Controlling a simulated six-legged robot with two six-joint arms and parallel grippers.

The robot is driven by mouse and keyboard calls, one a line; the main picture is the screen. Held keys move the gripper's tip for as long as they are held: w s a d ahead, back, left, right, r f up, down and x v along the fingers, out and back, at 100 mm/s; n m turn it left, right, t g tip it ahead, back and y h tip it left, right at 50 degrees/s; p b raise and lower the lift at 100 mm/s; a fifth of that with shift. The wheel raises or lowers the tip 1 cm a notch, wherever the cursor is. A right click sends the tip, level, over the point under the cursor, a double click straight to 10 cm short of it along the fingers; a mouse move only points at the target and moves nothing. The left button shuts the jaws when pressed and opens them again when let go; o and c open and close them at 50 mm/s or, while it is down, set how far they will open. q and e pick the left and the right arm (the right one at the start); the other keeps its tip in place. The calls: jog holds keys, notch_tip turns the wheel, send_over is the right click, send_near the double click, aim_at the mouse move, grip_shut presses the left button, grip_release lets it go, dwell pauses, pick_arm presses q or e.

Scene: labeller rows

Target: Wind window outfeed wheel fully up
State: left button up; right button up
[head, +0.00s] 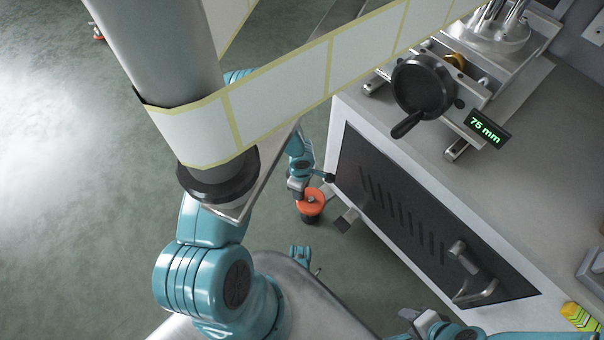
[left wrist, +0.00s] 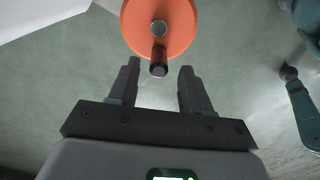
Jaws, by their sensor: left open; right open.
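In the left wrist view an orange disc (left wrist: 183,28) with a grey hub and a short dark peg (left wrist: 158,65) is just beyond my left gripper (left wrist: 157,78). The gripper is open, and the peg end lies in line with the gap between its fingers. A smaller orange piece with a black lower part (head: 311,202) shows in the head view; I cannot tell if it is the same disc. A black handwheel (head: 422,84) with a crank handle is on the machine top, beside a display (head: 485,129) reading 75 mm. My right gripper (head: 424,319) is open and empty at the bottom edge.
A pale label web (head: 290,82) crosses the head view and hides part of what is behind it. The white machine cabinet (head: 440,185) has a dark vented door (head: 410,215) with a handle (head: 470,278). Green floor is open at the left.

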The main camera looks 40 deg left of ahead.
pick_arm(q)
notch_tip(320, 180, down, 4)
jog(key=shift+f+b, duration=0.1)
jog(key=shift+b, duration=0.6)
grip_shut()
jog(key=shift+n, duration=0.3)
